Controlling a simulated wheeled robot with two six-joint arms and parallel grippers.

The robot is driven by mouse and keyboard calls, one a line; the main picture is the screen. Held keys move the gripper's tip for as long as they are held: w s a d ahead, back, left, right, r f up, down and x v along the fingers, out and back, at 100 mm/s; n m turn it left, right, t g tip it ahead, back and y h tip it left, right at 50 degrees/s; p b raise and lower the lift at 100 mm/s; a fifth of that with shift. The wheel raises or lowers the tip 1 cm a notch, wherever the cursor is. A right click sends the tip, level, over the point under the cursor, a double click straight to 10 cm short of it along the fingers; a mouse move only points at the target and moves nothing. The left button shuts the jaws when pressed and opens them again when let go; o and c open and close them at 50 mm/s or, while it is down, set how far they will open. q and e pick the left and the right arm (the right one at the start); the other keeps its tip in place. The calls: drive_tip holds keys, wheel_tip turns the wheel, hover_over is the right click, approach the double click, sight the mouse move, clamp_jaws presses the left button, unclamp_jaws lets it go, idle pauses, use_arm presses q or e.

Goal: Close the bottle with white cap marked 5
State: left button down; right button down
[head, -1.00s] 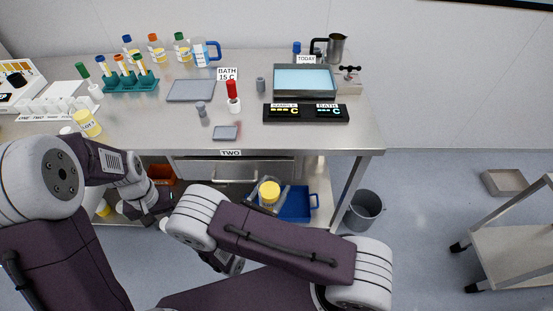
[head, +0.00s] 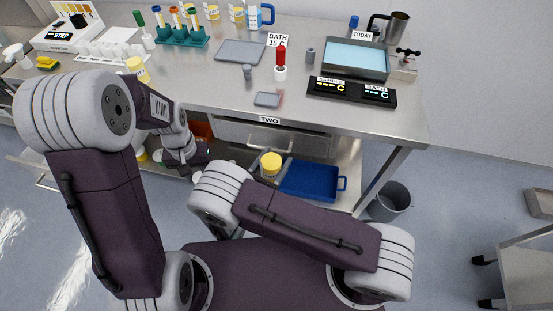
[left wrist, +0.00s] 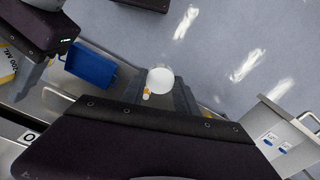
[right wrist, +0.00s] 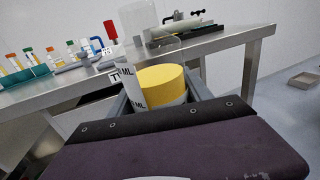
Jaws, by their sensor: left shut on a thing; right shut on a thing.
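My left gripper (left wrist: 160,100) is shut on a round white cap (left wrist: 160,78), seen face-on between its fingers. I cannot read a number on the cap. A small yellow-orange spot shows beside it. My right gripper (right wrist: 158,108) is shut on a clear bottle with yellow contents (right wrist: 163,82) and a white label ending in "ML". The bottle also shows in the head view (head: 270,165), in front of the bench, and at the left edge of the left wrist view (left wrist: 7,66). The cap and bottle are apart. In the head view, my arm hides most of the right gripper.
The steel bench (head: 350,118) stands ahead, with tubes, jars, a water bath (head: 355,60) and a display (head: 350,92) on it. A blue tray (head: 312,182) lies beneath it. A grey bin (head: 390,200) and a cart (head: 520,265) stand to the right.

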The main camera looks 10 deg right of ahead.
use_arm(q)
drive_tip(key=shift+s, duration=0.4)
drive_tip(key=shift+s+r, duration=0.2)
drive_tip(key=shift+r, duration=0.95)
drive_tip(key=d+r, duration=0.1)
drive_tip(key=w+r, duration=0.1)
drive_tip(key=r, duration=0.1)
drive_tip(key=shift+w+d, duration=0.15)
drive_tip(key=shift+d, duration=0.2)
drive_tip(key=d+r+m, duration=0.1)
drive_tip(key=d+r, duration=0.3)
drive_tip(key=d, duration=0.2)
drive_tip(key=d+r+m, duration=0.2)
drive_tip(key=d+r, duration=0.2)
drive_tip(key=d, duration=0.3)
drive_tip(key=w+d+r+m, duration=0.1)
drive_tip(key=d+r+m, duration=0.1)
drive_tip(key=d+r, duration=0.3)
drive_tip(key=shift+w+d, duration=0.1)
drive_tip(key=shift+d, duration=0.55)
drive_tip(key=shift+s+d+m, duration=0.3)
drive_tip(key=shift+s, duration=0.05)
drive_tip(key=shift+w, duration=0.1)
